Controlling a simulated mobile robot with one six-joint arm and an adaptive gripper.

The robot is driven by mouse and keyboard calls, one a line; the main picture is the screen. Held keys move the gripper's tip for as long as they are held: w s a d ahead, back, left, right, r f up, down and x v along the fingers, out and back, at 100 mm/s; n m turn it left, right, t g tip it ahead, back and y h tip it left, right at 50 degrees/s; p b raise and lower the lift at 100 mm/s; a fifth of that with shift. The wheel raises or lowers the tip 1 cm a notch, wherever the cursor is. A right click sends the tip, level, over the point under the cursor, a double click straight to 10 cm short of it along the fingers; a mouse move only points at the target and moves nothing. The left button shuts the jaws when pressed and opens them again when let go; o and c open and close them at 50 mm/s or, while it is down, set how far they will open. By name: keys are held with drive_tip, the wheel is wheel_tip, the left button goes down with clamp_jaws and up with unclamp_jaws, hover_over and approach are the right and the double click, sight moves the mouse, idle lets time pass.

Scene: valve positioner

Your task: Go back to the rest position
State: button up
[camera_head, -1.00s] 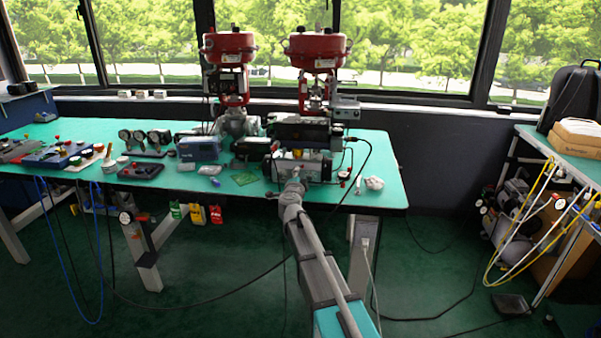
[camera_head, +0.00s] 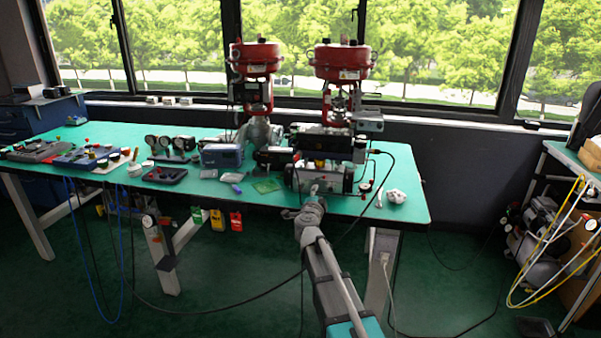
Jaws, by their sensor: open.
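My arm reaches up from the bottom of the head view to the front edge of the green bench (camera_head: 345,208). My gripper (camera_head: 313,190) is at its end, in front of the metal valve positioner unit (camera_head: 342,180). The gripper is open, but its fingers are very small here and partly merge with the unit behind. I cannot tell whether they touch it. Two red-topped valve actuators (camera_head: 342,62) stand upright behind the unit.
A blue-grey box (camera_head: 221,155), a row of gauges (camera_head: 170,144) and a black tray (camera_head: 165,175) lie left on the bench. A black cable (camera_head: 388,165) loops off the right. A side table (camera_head: 572,157) with hoses stands right.

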drive_tip(key=s+a+f+n+g+y, duration=0.35)
drive_tip(key=s+n+y, duration=0.25)
drive_tip(key=n, duration=0.2)
drive_tip(key=s+a+f+n+g+y, duration=0.3)
drive_tip(key=s+a+f+n+y, duration=0.2)
drive_tip(key=s+n, duration=0.15)
drive_tip(key=s+d+f+n+g+h, duration=0.1)
drive_tip(key=s+d+f+g+h, duration=0.35)
drive_tip(key=s, duration=0.65)
drive_tip(key=s+d+f+n+g+h, duration=0.1)
drive_tip(key=s+d+f+g, duration=0.5)
drive_tip(key=s, duration=0.5)
wheel_tip(320, 180, up, 23)
drive_tip(key=d+p, duration=0.1)
drive_tip(key=p, duration=2.1)
drive_tip(key=shift+p, duration=0.35)
